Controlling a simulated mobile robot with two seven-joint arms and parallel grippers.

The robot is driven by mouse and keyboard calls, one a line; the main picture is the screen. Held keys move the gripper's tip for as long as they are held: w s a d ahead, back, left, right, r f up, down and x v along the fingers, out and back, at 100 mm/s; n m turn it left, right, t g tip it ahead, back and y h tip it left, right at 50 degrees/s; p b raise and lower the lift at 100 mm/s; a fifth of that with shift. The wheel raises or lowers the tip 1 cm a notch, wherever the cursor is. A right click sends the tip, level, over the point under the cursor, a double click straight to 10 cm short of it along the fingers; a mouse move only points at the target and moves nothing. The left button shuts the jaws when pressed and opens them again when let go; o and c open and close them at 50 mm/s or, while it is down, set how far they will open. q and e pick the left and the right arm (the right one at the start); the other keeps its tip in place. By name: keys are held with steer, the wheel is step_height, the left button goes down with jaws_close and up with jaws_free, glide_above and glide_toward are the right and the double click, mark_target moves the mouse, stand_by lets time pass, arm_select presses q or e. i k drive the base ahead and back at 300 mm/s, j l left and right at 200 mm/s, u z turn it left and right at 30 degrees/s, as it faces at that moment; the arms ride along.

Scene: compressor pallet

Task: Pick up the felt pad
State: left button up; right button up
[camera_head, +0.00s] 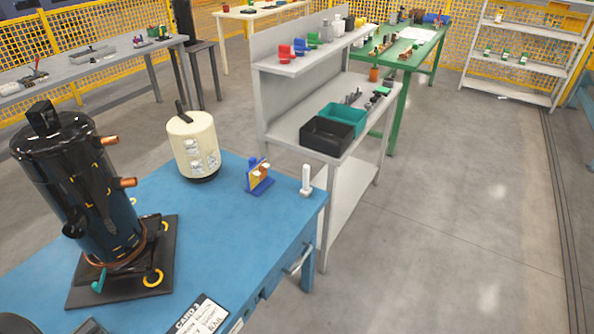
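I cannot pick out a felt pad for certain in the head view. A blue table (225,235) fills the lower left. On it a tall black compressor (80,185) with copper stubs stands on a dark square plate (125,283), with yellow rings and a teal piece at its corners. A cream cylinder (193,146) with a black foot stands behind it.
A small blue rack (258,177) and a white upright piece (306,183) stand near the blue table's far right corner. A printed card (203,315) lies at the front edge. A grey shelf bench holds a black bin (327,136) and a teal bin (343,118). The floor at right is clear.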

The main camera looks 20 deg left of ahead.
mark_target(306, 191)
steer(key=i+l+u, duration=0.1)
steer(key=i+u, duration=0.35)
steer(key=i+l+u, duration=0.2)
steer(key=u, duration=0.25)
steer(key=i+l+u, duration=0.25)
steer(key=u, duration=0.2)
steer(key=i+l+u, duration=0.15)
steer(key=l+u, duration=0.3)
steer(key=i+l+u, duration=0.15)
steer(key=l+u, duration=1.05)
steer(key=l, duration=0.25)
steer(key=k+l+u, duration=0.1)
steer(key=l+u, duration=0.15)
steer(key=l, duration=0.3)
